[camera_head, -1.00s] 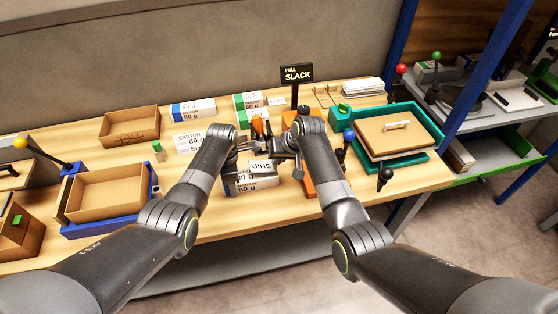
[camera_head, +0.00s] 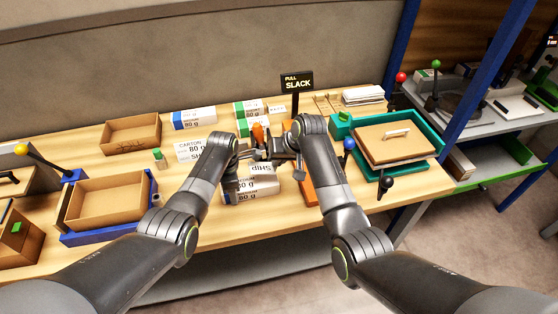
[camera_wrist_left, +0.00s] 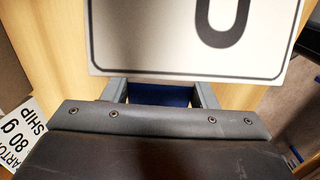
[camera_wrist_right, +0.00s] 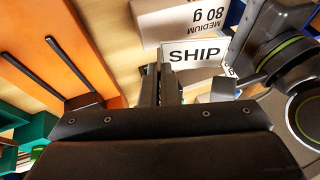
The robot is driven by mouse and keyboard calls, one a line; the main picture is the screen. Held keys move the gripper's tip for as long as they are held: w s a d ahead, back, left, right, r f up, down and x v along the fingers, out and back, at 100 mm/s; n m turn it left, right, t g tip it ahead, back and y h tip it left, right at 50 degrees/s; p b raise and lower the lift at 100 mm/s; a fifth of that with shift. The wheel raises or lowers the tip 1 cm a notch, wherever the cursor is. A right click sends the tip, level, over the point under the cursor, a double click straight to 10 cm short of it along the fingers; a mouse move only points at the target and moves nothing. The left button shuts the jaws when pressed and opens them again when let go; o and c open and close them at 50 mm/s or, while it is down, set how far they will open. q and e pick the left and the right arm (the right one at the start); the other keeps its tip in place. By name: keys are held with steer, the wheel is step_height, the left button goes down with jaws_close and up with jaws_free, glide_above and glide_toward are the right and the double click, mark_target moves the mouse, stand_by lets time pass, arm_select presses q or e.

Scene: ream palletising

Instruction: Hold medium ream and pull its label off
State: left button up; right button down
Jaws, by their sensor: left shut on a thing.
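The medium ream (camera_head: 243,195) lies near the table's front edge, with a bordered SHIP label (camera_head: 263,169) at its upper side. In the right wrist view, the ream (camera_wrist_right: 183,20) and label (camera_wrist_right: 196,53) show close ahead of the fingers. My left gripper (camera_head: 231,180) is at the ream's left end, shut on it; the left wrist view shows blue between its fingers and a white bordered panel with a large U above. My right gripper (camera_wrist_right: 162,75) has its fingers close together beside the label's edge; whether the label is between them is unclear.
A PULL SLACK sign (camera_head: 297,82) stands behind my right arm. An orange strip (camera_head: 310,190) lies right of the ream. A teal tray (camera_head: 437,145) with a brown lidded box (camera_head: 395,150) is at right. Other reams (camera_head: 192,118) stand behind.

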steer(key=shift+r, duration=0.1)
step_height(320, 180, up, 3)
steer(key=shift+f, duration=0.15)
stand_by(0.3)
arm_select(q)
steer(key=o, duration=1.2)
steer(key=shift+c, duration=0.2)
steer(key=shift+r, duration=0.15)
step_height(320, 180, up, 12)
steer(key=shift+f, duration=0.2)
